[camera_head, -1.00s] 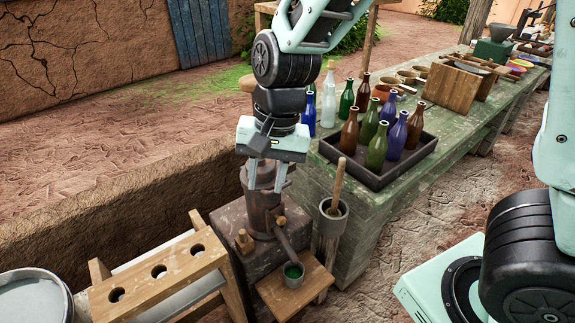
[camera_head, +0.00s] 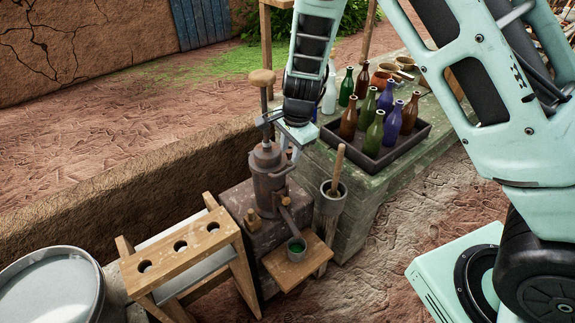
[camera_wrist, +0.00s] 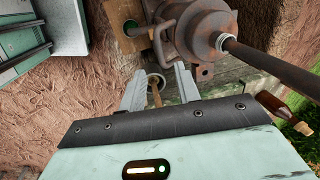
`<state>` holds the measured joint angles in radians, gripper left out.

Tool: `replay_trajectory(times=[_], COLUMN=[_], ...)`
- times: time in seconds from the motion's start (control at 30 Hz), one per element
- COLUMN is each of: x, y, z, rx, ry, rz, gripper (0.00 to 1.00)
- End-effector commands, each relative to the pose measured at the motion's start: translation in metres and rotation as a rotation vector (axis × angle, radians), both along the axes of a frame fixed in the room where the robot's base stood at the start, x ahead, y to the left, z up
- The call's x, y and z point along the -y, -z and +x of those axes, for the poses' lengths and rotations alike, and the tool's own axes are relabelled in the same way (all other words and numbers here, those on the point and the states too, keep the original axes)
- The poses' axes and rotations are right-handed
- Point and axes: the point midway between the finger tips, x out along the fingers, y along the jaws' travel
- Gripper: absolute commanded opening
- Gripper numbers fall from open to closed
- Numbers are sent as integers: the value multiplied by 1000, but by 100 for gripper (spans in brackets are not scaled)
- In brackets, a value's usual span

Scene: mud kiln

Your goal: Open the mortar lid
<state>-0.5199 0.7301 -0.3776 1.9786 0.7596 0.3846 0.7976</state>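A rusty metal vessel (camera_head: 268,185) with a capped top (camera_head: 266,152) stands on a dark block; I take this capped top for the mortar lid, though I cannot be sure. A rod (camera_head: 263,105) with a wooden knob (camera_head: 262,77) rises from it. In the wrist view the vessel (camera_wrist: 205,35) is at the upper right, with a curved handle (camera_wrist: 166,42) on its near side. My gripper (camera_head: 288,147) is beside the vessel's top, on the right.
A grey mortar with a pestle (camera_head: 335,189) stands right of the vessel. A bottle tray (camera_head: 388,160) is on the green table. A wooden rack (camera_head: 185,255) and a round tub (camera_head: 50,290) are at left.

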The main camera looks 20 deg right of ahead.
Motion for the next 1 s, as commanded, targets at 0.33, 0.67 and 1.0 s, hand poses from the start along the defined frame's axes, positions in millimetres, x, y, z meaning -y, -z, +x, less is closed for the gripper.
replay_trajectory(times=[0.33, 0.67, 1.0], x=[-3, -4, -4], y=[60, 74, 74], z=[10, 12, 12], rx=[-1, 0, 0], ry=[1, -1, 0], rz=[0, 0, 1], gripper=[33, 33, 0])
